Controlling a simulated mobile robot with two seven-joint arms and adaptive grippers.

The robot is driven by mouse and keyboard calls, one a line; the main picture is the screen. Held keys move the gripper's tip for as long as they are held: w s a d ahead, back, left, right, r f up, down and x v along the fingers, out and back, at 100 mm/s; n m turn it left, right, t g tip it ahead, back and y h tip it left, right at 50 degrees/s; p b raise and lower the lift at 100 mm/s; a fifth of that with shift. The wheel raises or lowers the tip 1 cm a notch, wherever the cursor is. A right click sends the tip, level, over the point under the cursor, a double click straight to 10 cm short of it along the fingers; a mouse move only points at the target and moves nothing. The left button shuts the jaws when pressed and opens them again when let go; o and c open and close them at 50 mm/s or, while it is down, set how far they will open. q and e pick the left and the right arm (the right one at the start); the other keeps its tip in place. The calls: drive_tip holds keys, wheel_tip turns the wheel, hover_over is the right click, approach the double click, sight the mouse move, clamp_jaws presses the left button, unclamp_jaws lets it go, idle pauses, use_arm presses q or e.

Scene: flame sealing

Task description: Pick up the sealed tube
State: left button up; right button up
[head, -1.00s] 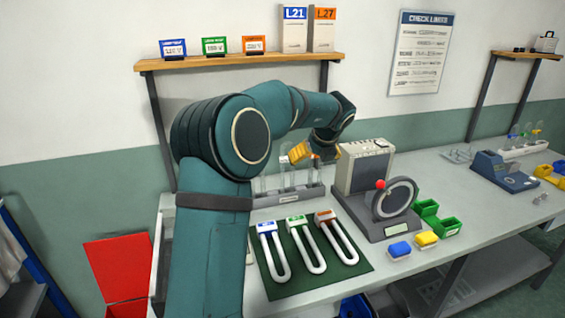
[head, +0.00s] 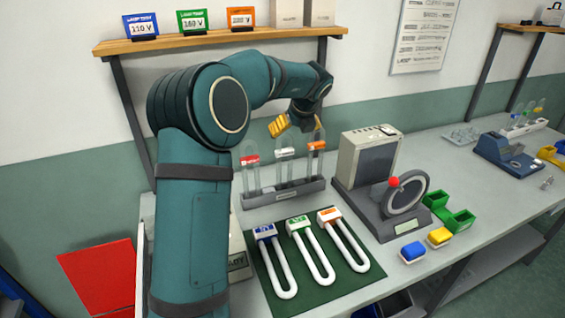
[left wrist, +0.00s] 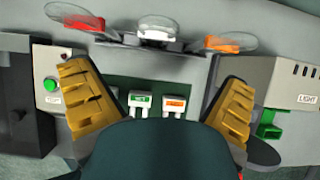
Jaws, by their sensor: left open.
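Three clear glass tubes stand in a grey rack (head: 292,190) at the back of the bench: one with a red band (head: 250,160), one with a white band (head: 285,153), one with an orange band (head: 317,146). I cannot tell which one is sealed. My left gripper (head: 291,125) is open and empty, its yellow fingers just above the rack near the white-banded and orange-banded tubes. In the left wrist view the fingers (left wrist: 157,78) are spread wide, and the white-banded tube (left wrist: 157,32) lies ahead between them. My right gripper is not in view.
A beige machine (head: 366,165) with a round wheel (head: 410,193) stands right of the rack. A green mat (head: 320,292) with several U-shaped white tubes lies in front. Green bins (head: 462,222) and small blue and yellow blocks are at the right. A shelf (head: 220,38) hangs behind.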

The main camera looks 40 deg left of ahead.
sight(285, 150)
use_arm(q)
drive_tip(key=x, duration=0.6)
drive_tip(key=shift+f+b, duration=0.2)
drive_tip(key=shift+b, duration=0.2)
drive_tip(key=shift+s+a+b+x, duration=0.1)
drive_tip(key=shift+b+x, duration=0.15)
drive_tip(key=shift+x, duration=1.35)
drive_tip(key=shift+s+a+b+x, duration=0.15)
drive_tip(key=shift+b+x, duration=0.1)
drive_tip(key=shift+x, duration=1.35)
drive_tip(key=shift+d+r, duration=0.1)
drive_tip(key=shift+r, duration=0.05)
drive_tip(key=shift+c, duration=1)
drive_tip(key=c, duration=1.1)
